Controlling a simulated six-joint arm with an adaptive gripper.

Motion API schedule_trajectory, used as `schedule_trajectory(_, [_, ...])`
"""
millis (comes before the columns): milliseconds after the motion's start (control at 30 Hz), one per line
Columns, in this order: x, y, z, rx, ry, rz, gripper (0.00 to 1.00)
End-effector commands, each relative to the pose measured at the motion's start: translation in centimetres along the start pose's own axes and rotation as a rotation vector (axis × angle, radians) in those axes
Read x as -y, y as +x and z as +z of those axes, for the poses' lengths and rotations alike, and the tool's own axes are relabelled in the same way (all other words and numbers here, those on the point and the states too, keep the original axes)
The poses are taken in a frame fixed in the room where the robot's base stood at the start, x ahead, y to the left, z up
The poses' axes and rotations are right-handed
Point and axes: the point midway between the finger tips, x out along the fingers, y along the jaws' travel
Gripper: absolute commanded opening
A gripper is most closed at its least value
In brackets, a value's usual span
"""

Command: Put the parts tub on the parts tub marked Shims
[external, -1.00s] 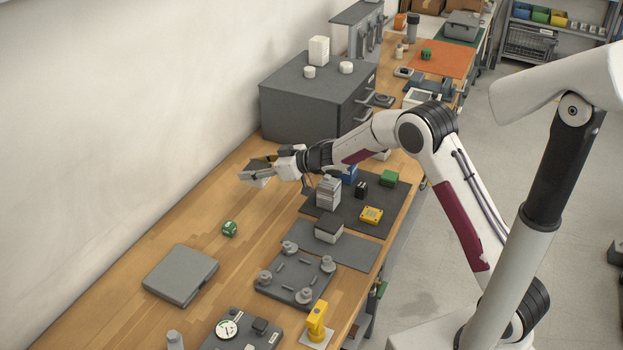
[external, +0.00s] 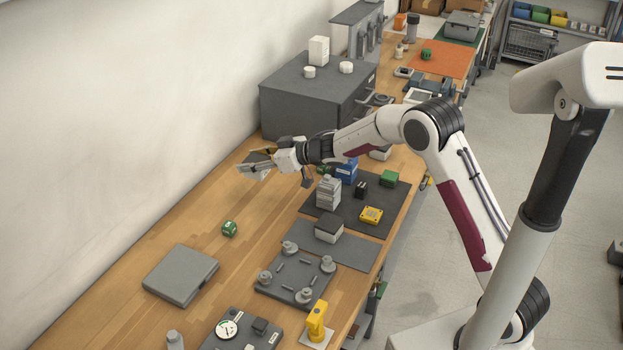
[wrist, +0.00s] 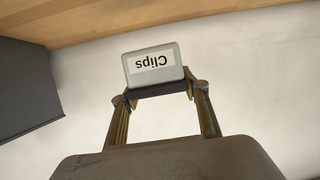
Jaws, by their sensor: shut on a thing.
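My gripper (external: 262,163) is shut on a small grey parts tub (wrist: 152,65) with a white label reading "Clips", upside down in the wrist view. The fingers grip it from both sides. In the external view it is held over the back of the wooden bench, left of the dark grey cabinet front, clear of other things. No label reading "Shims" can be made out. A grey box with a dark top (external: 328,229) and a pale grey stack (external: 328,192) stand on the mats to the right; I cannot tell whether either is that tub.
The dark grey cabinet (external: 315,95) stands behind my gripper. A blue box (external: 346,171), a green block (external: 389,178) and a yellow box (external: 371,215) are on the dark mat. A green cube (external: 229,229) and a flat grey case (external: 180,275) lie nearer on the bench.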

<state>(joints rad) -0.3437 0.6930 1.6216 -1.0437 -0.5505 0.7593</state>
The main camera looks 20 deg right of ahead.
Motion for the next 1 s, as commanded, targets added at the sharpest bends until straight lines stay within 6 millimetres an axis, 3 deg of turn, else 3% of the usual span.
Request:
schedule_trajectory(300, [0.0, -2.4, -6.0, -0.006, -0.003, 0.001, 0.2])
schedule_trajectory(600, [0.0, -4.2, -10.2, -0.005, -0.003, 0.0, 0.2])
schedule_trajectory(900, [0.0, -5.3, -12.9, -0.003, -0.001, 0.001, 0.2])
schedule_trajectory(1000, [-2.1, -5.8, -12.6, -0.003, 0.008, 0.019, 0.2])
